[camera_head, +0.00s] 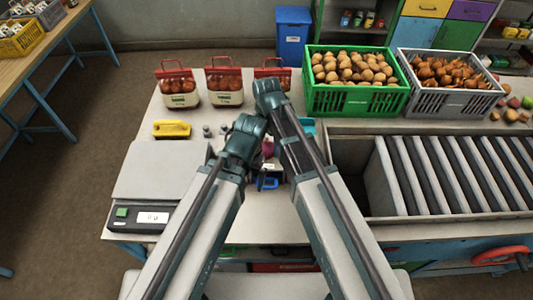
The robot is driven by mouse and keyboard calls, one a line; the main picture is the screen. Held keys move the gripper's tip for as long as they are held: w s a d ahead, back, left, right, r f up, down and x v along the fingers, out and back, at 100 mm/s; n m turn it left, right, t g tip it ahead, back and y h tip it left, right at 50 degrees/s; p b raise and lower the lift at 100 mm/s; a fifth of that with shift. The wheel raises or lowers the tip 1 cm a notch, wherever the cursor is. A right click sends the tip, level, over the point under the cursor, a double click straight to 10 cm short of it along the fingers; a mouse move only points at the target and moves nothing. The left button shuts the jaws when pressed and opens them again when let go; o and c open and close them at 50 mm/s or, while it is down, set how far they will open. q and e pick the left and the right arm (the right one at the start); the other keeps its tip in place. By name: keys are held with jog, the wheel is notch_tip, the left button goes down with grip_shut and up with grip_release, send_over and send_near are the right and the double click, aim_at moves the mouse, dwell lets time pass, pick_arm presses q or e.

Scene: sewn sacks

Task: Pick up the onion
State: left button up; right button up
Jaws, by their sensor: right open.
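A small dark red-purple thing, which looks like a red onion (267,147), shows in the narrow gap between my two arms on the grey table. Its sides are partly hidden by my arm links. My right gripper (268,178) seems to be the small dark part with blue just on the near side of it, between the arms. It is open, and its fingertips are hard to make out. I cannot tell whether it touches the onion. My left gripper is hidden behind its own arm. Many brown onions also fill a grey crate (420,96) at the back right.
A green crate (355,101) of potatoes stands beside the grey crate. Several red-topped sacks (178,87) stand at the back left. A yellow object (171,129) lies near a scale (160,172) on the left. A roller conveyor (455,175) takes up the right side.

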jog(key=shift+f+b, duration=0.45)
jog(key=shift+f, duration=0.5)
pick_arm(q)
jog(key=shift+f, duration=0.9)
pick_arm(e)
jog(key=shift+r, duration=0.1)
jog(key=shift+c, duration=0.3)
